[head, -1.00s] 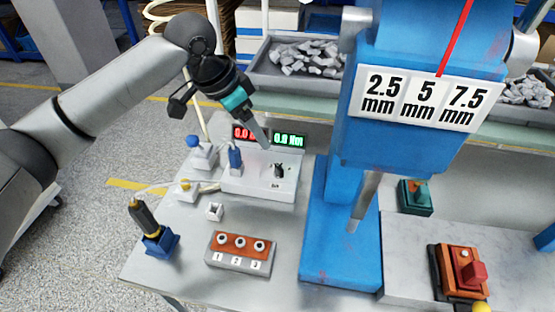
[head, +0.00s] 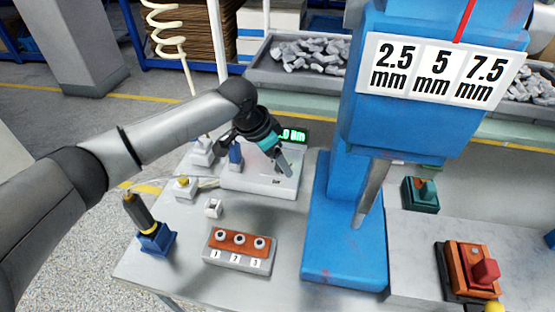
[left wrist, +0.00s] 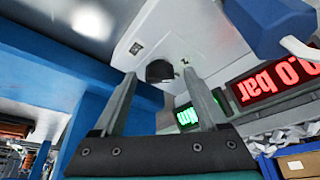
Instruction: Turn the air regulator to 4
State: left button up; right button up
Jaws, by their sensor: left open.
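A white console (head: 258,185) stands on the grey table under a green display (head: 293,135). In the left wrist view a black knob (left wrist: 160,71) sits on its white panel, beside small printed markings I cannot read. A red display reading 0.0 bar (left wrist: 275,80) is at the right there. My left gripper (head: 285,170) is open and empty just above the panel. Its two fingers point at the knob, one on each side in the wrist view; contact cannot be told. In the head view my gripper hides the knob and the red display. My right gripper is not in view.
A blue press column (head: 345,220) stands close right of the console. A blue-handled part (head: 236,156) rises at its left. A three-button box (head: 240,250), a small white block (head: 213,208) and a yellow-black tool in a blue holder (head: 150,230) are in front.

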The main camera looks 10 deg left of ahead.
pick_arm(q)
grip_shut()
dwell(0.6)
